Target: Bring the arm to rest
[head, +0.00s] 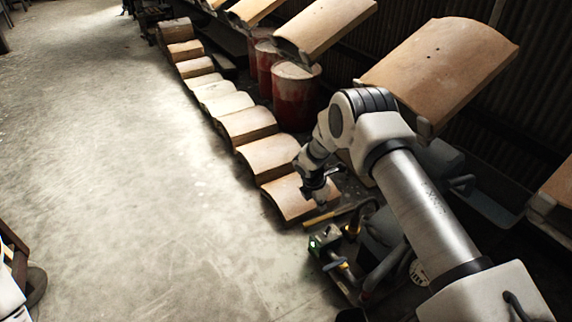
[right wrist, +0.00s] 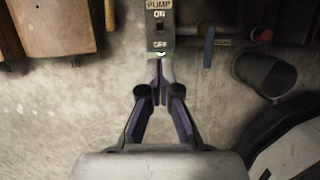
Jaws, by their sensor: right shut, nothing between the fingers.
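My right arm reaches in from the lower right in the head view, and its gripper (head: 322,192) hangs over the near end of the row of curved tiles, above the pump equipment. In the right wrist view the gripper (right wrist: 160,68) is shut, its fingertips together and empty. Just beyond the fingertips in that view is a grey pump switch box (right wrist: 160,32) marked PUMP, ON and OFF, with a green light at its lower edge. I cannot tell whether the fingertips touch it. My left gripper is not in view.
Curved tiles (head: 270,157) line the floor, and more tiles (head: 440,62) hang at the right. Red drums (head: 297,98) stand behind the row. A pump with pipes (head: 385,235) lies under my right arm. The concrete floor (head: 120,170) at the left is clear.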

